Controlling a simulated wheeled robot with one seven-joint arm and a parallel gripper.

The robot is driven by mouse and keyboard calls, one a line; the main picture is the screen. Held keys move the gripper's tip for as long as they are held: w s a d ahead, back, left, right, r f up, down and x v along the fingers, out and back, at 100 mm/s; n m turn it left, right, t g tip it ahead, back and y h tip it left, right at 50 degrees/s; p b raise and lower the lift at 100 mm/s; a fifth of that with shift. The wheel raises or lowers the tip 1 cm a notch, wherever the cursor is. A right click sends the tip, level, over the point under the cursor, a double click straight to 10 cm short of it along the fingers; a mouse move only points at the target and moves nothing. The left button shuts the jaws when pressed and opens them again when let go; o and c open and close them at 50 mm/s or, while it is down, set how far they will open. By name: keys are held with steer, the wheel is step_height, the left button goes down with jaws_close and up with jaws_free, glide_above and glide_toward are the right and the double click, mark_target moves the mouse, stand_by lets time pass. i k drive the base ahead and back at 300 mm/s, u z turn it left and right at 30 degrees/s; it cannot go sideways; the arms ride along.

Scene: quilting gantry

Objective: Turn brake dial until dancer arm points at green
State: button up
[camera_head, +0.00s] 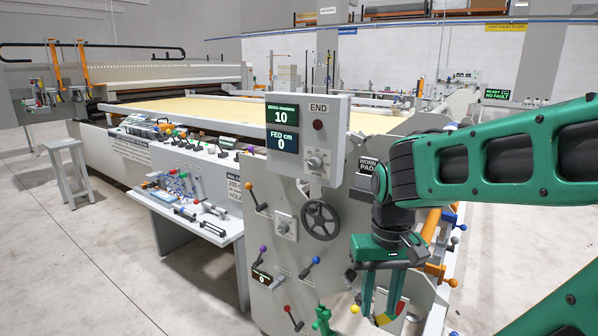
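My gripper (381,300) hangs fingers-down in front of the grey end panel's right part. Its two green fingers look apart, with nothing visible between them. A coloured sector with red, yellow and green (398,308) shows just behind and right of the fingertips; the fingers cover part of it. I cannot make out the dancer arm or where it points. Two dials show: one on the END box (316,163), and one on a white plate (285,225) lower on the panel. I cannot tell which is the brake dial. The drag display (282,115) reads 10.
A black handwheel (320,219) and several coloured-knob levers stick out of the panel (262,290). The FED display (284,139) reads 0. A side table (197,220) with tools stands left. Open floor (70,265) lies at the lower left.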

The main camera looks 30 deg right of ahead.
mark_target(315, 163)
steer(key=k, duration=1.1)
steer(key=z, duration=0.45)
steer(key=i, duration=0.95)
